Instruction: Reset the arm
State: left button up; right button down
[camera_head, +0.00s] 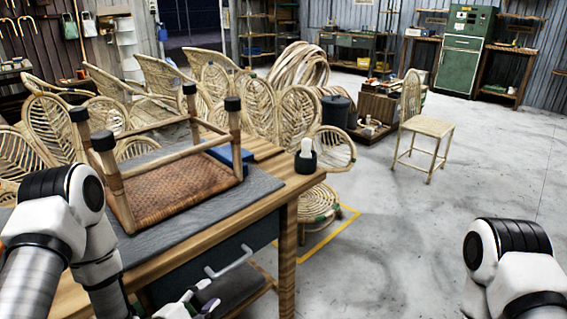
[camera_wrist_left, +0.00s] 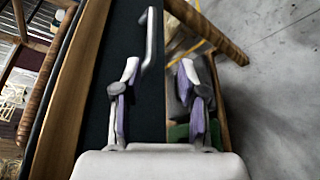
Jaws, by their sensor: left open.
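My left arm comes in from the left in the head view, in front of the wooden workbench. My left gripper (camera_head: 196,303) is at the lower edge of the picture, beside the bench's dark drawer. In the left wrist view its two fingers (camera_wrist_left: 160,105) stand apart with nothing between them, over the drawer front and its grey handle. The drawer handle (camera_head: 229,262) is a little above the gripper in the head view. My right arm shows at the lower right of the head view. Its gripper is out of the picture.
An upturned rattan stool (camera_head: 172,188) rests on a grey mat on the workbench (camera_head: 285,185), with a small dark pot (camera_head: 305,160) near the corner. Rattan chairs crowd behind. A lone chair (camera_head: 424,128) stands on the right. The floor (camera_head: 400,230) between bench and right arm is clear.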

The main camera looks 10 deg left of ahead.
pick_arm(q)
jog(key=s+d+f+m+g+y, duration=0.25)
jog(key=s+f+m+g, duration=0.55)
jog(key=s+f, duration=0.6)
jog(key=s+a+f+m+g+y, duration=0.3)
jog(key=s+m+g, duration=0.3)
jog(key=s+m, duration=0.55)
notch_tip(320, 180, up, 17)
jog(key=p, duration=1.7)
jog(key=shift+s+m, duration=0.35)
jog(key=shift+s, duration=0.05)
jog(key=shift+a+h, duration=0.1)
jog(key=shift+h, duration=0.15)
